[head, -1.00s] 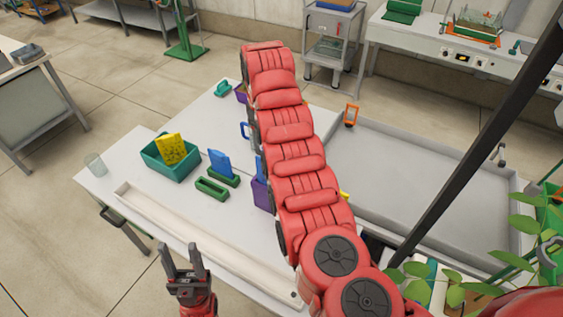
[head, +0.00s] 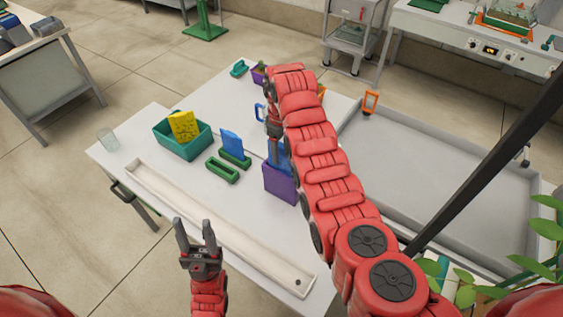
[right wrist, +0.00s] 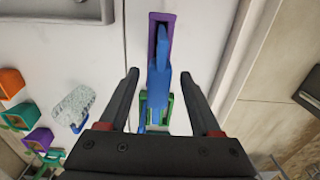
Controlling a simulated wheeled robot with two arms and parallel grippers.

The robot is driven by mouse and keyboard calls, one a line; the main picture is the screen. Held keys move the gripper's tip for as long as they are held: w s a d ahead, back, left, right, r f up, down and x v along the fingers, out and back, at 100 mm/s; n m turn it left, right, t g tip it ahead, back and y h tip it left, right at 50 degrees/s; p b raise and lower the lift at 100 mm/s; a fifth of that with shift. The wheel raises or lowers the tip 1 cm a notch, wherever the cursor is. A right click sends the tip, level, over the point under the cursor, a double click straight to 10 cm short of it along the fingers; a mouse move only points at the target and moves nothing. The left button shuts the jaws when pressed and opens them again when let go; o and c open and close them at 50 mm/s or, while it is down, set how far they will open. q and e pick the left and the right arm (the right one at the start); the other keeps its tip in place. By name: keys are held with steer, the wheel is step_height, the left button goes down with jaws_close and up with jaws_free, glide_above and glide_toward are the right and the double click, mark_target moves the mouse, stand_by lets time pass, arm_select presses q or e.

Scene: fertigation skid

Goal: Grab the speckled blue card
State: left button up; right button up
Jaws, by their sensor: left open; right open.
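A blue card (head: 285,160) stands in a purple holder (head: 281,184) near the middle of the table, partly hidden by my right arm. My right gripper (head: 274,158) points down at it. In the right wrist view, my right gripper (right wrist: 165,80) is open, with the blue card (right wrist: 159,82) between its fingers and no clear contact. The purple holder (right wrist: 161,22) shows beyond. Another blue card (head: 232,143) stands in a green holder (head: 236,161) to the left. I cannot make out speckles on either card. My left gripper (head: 194,236) is open and empty at the near edge.
A teal bin (head: 180,145) holds a yellow speckled block (head: 183,125). An empty green holder (head: 222,171), a clear glass (head: 108,140) and a long pale trough (head: 215,225) are nearby. A grey basin (head: 440,170) lies right. A pale speckled object (right wrist: 75,104) shows in the wrist view.

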mark_target(282, 160)
steer(key=shift+f, duration=0.1)
step_height(282, 160, down, 3)
steer(key=p, duration=0.3)
steer(key=shift+d+f, duration=0.15)
steer(key=shift+f, duration=0.95)
jaws_close()
